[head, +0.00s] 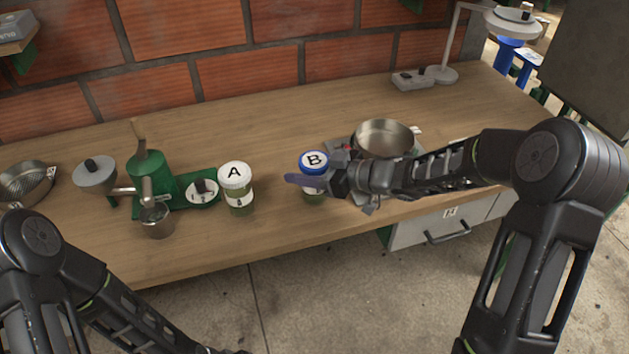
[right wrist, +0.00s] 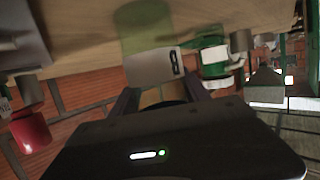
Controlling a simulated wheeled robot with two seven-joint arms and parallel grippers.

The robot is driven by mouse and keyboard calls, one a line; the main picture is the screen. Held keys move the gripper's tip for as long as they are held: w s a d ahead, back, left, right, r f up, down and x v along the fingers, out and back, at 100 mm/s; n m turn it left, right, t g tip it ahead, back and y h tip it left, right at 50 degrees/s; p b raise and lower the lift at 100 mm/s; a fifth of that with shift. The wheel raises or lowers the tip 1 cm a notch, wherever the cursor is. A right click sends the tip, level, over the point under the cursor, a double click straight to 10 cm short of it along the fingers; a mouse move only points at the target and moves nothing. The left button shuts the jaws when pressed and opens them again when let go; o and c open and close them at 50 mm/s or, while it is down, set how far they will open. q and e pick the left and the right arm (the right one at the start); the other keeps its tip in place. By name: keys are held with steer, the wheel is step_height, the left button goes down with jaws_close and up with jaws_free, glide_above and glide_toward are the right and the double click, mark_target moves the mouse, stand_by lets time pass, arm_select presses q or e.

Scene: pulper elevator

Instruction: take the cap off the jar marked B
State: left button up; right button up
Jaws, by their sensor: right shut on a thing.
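The jar marked B (head: 313,196) stands upright on the wooden table, with a blue-rimmed white cap (head: 314,161) on it. My right gripper (head: 312,181) comes in from the right and is shut on this jar. One purple finger crosses the jar's front just below the cap, which shows above the finger. My left forearm shows at lower left, but the left gripper is out of view.
The jar marked A (head: 236,188), white-capped, stands left of jar B. A green machine (head: 150,175) with a metal cup (head: 157,222) is farther left. A steel pan (head: 384,138) sits close behind my right gripper. The table's back middle is clear.

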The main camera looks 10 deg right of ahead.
steer(key=shift+c, duration=1.3)
steer(key=shift+r, duration=0.1)
step_height(320, 180, up, 10)
steer(key=shift+f+p, duration=0.1)
steer(key=shift+p, duration=0.75)
steer(key=o, duration=1)
steer(key=shift+c, duration=0.2)
jaws_close()
